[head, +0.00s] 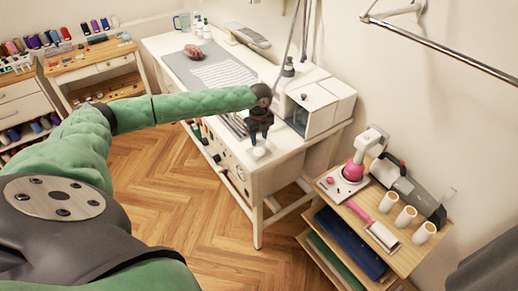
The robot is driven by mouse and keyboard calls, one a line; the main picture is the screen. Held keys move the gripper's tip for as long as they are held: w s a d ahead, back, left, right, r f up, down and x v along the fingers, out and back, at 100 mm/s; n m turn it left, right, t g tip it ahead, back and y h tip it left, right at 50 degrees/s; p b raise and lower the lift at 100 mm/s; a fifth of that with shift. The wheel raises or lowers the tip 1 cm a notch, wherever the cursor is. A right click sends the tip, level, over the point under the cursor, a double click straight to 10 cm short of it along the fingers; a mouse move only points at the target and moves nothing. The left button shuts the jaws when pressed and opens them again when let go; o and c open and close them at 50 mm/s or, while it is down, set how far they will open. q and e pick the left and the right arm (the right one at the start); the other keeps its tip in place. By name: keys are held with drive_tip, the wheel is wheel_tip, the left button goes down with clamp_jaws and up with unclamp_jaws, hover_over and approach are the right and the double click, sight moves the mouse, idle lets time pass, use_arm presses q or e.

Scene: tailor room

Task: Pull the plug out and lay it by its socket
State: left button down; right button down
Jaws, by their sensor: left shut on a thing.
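My left arm reaches across from the left, and my left gripper (258,138) points down over the near corner of the white worktable (284,165). The gripper is shut on what seems to be the plug, which the dark fingers mostly hide. A small white piece (261,152), which looks like the socket, lies on the tabletop right under the fingertips. I cannot tell whether the plug is still in it or just clear of it. My right gripper is not in view.
A white box-shaped machine (318,101) stands close to the right of the gripper. A grey mat (187,70) and striped cloth (223,74) lie farther back on the table. A wooden shelf unit (407,256) with white spools stands at right. The wooden floor in front is clear.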

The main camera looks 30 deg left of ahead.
use_arm(q)
drive_tip(key=shift+r+p, duration=0.45)
drive_tip(key=shift+r, duration=0.15)
